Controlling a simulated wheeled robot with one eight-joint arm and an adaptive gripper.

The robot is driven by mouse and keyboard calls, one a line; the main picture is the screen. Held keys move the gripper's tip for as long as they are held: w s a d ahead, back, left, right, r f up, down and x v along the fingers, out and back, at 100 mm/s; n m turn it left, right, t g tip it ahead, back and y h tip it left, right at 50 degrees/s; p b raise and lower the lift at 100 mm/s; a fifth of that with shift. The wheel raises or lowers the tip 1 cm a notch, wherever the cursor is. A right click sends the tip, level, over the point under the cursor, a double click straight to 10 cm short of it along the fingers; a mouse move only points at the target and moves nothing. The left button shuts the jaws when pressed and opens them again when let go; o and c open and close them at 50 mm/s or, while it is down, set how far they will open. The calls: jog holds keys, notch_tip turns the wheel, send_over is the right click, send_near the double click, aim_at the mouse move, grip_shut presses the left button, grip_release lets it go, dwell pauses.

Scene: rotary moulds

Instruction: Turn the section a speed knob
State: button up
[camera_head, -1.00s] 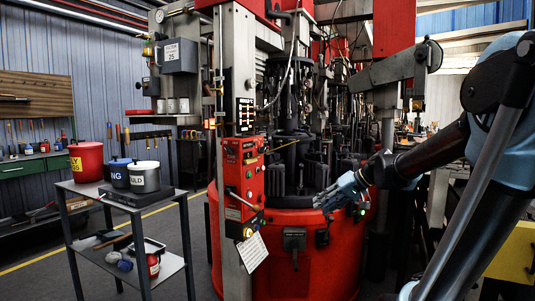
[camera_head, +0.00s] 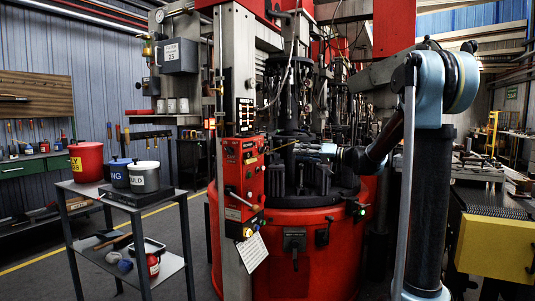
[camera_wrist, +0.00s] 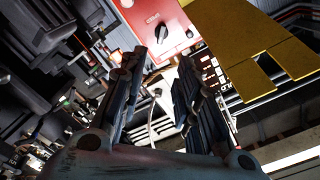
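A red control panel (camera_head: 243,180) stands upright on the grey column in front of the red machine.
The red round machine base (camera_head: 310,255) with dark moulds (camera_head: 315,175) lies below my gripper. A yellow plate (camera_wrist: 245,45) is close on the right in the wrist view. A cart (camera_head: 125,200) with pots stands left; a yellow cabinet (camera_head: 497,245) stands right.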

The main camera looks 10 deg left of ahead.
aim_at(262, 150)
jog(key=x, duration=1.7)
jog(key=shift+d, duration=0.1)
grip_shut()
